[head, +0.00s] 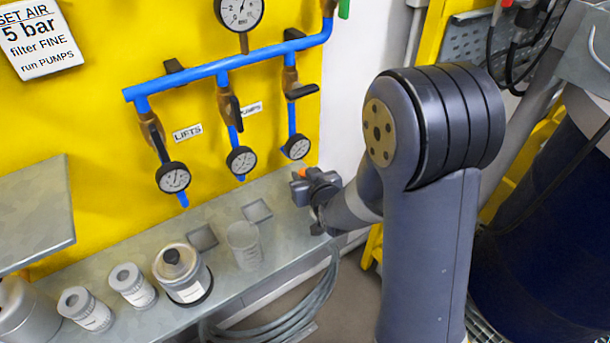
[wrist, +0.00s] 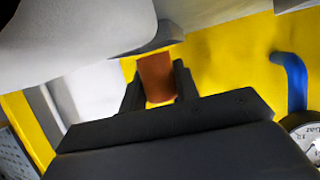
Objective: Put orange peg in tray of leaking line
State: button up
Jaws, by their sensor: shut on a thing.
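My gripper (head: 304,184) is at the right end of the metal shelf (head: 120,316), below the right gauge. It is shut on the orange peg (wrist: 157,78), which sits between the two dark fingers in the wrist view. In the head view only a small orange bit of the peg (head: 302,172) shows. Three blue branch lines end at a left gauge (head: 173,178), a middle gauge (head: 241,160) and a right gauge (head: 297,147). Square trays lie on the shelf: a left one (head: 203,237) and a middle one (head: 257,211). Any tray under the right line is hidden by my gripper. I cannot tell which line leaks.
A clear beaker (head: 243,245), a lidded can (head: 183,274) and two small white jars, (head: 132,286) and (head: 85,309), stand along the shelf. A metal panel (head: 35,213) juts out at left. A coiled hose (head: 285,320) hangs below the shelf edge. A blue drum (head: 545,235) stands at right.

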jog(key=shift+f+b, duration=0.4)
jog(key=shift+b, duration=0.1)
jog(key=shift+s, duration=0.1)
jog(key=o, duration=1)
jog(key=shift+s+f, duration=0.1)
jog(key=shift+f, duration=0.1)
jog(key=shift+c, duration=0.2)
jog(key=shift+r+p, duration=0.45)
jog(key=shift+p, duration=0.3)
jog(key=v, duration=0.7)
jog(key=r+v, duration=0.1)
jog(key=v, duration=0.2)
jog(key=shift+s+d+r, duration=0.25)
jog(key=shift+s+r, duration=0.05)
jog(key=shift+s, duration=0.35)
